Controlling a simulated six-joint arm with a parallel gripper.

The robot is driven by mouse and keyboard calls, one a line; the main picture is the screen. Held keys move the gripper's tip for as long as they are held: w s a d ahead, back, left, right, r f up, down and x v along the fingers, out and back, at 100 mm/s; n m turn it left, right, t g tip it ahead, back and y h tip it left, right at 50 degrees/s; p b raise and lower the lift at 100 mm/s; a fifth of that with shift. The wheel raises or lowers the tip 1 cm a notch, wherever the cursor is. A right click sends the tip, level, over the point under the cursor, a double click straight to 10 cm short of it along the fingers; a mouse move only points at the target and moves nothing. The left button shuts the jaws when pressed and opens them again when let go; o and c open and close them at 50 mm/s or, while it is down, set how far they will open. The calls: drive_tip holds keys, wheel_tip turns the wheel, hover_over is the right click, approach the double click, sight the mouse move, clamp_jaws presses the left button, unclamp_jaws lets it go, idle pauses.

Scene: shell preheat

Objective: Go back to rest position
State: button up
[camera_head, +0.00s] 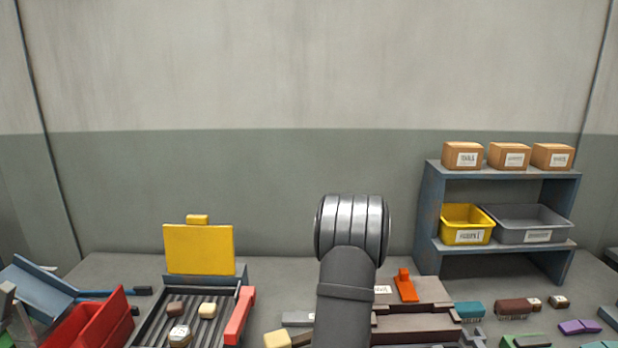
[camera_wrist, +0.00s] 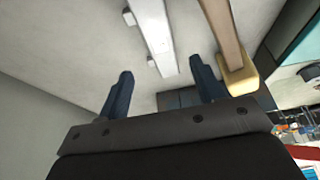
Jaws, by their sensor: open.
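My gripper (camera_wrist: 163,92) shows in the wrist view with its two dark blue fingers spread apart and nothing between them. In the head view my grey arm rises at the centre, in front of the bench and wall; the gripper itself cannot be made out there.
A grooved tray (camera_head: 150,318) with several small blocks and a raised yellow plate (camera_head: 198,249) stands left of my arm. A red bin (camera_head: 88,322) is farther left. A blue-grey shelf (camera_head: 430,205) with boxes and bins stands right. Small parts lie at lower right.

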drive_tip(key=x, duration=0.7)
drive_tip(key=shift+a+f, duration=0.15)
drive_tip(key=shift+f, duration=0.25)
drive_tip(key=shift+a+r, duration=0.1)
wheel_tip(320, 180, up, 10)
drive_tip(key=s+d+r+m+t+h, duration=0.1)
drive_tip(key=s+d+m, duration=0.1)
drive_tip(key=d+m, duration=0.3)
drive_tip(key=s+d+r+m+t+h, duration=0.2)
drive_tip(key=s+d+m, duration=0.1)
drive_tip(key=d+m, duration=0.2)
drive_tip(key=s+d+r+m+t+h, duration=0.1)
drive_tip(key=s+d+r+m+h, duration=0.1)
drive_tip(key=d+m, duration=0.3)
drive_tip(key=shift+s+d+m+t, duration=0.15)
drive_tip(key=shift+s+m, duration=0.1)
drive_tip(key=shift+m, duration=0.8)
drive_tip(key=shift+s+a+m+t, duration=0.15)
drive_tip(key=shift+s+m, duration=0.1)
drive_tip(key=shift+m, duration=0.8)
drive_tip(key=s+d+r+m+g+h, duration=0.1)
drive_tip(key=s+d+m+h, duration=0.1)
drive_tip(key=s+d+m, duration=0.2)
drive_tip(key=shift+d+m+h, duration=0.3)
drive_tip(key=shift+d+m, duration=0.95)
drive_tip(key=shift+m, duration=0.35)
drive_tip(key=shift+r, duration=0.1)
